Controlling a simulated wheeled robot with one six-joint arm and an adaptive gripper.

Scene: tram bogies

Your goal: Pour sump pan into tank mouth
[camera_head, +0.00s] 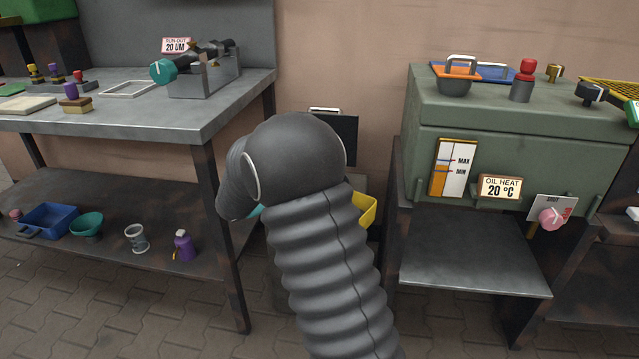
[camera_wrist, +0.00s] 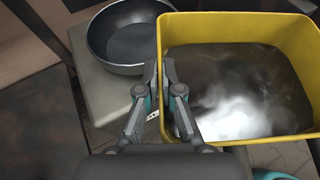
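A yellow rectangular pan (camera_wrist: 245,22) holding dark, shiny liquid fills the right of the wrist view; I take it for the sump pan. My gripper (camera_wrist: 161,66) has one finger on each side of its left wall, closed on the rim. In the head view my arm hides the gripper and most of the pan; a yellow corner (camera_head: 367,209) shows beside it. The pan looks about level; I cannot tell whether it is lifted. The green tank (camera_head: 520,125) stands at the right with an oil gauge.
A dark round pan (camera_wrist: 128,45) rests on a pale surface (camera_wrist: 98,92) left of the yellow pan. A workbench (camera_head: 180,118) with tools is at the left.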

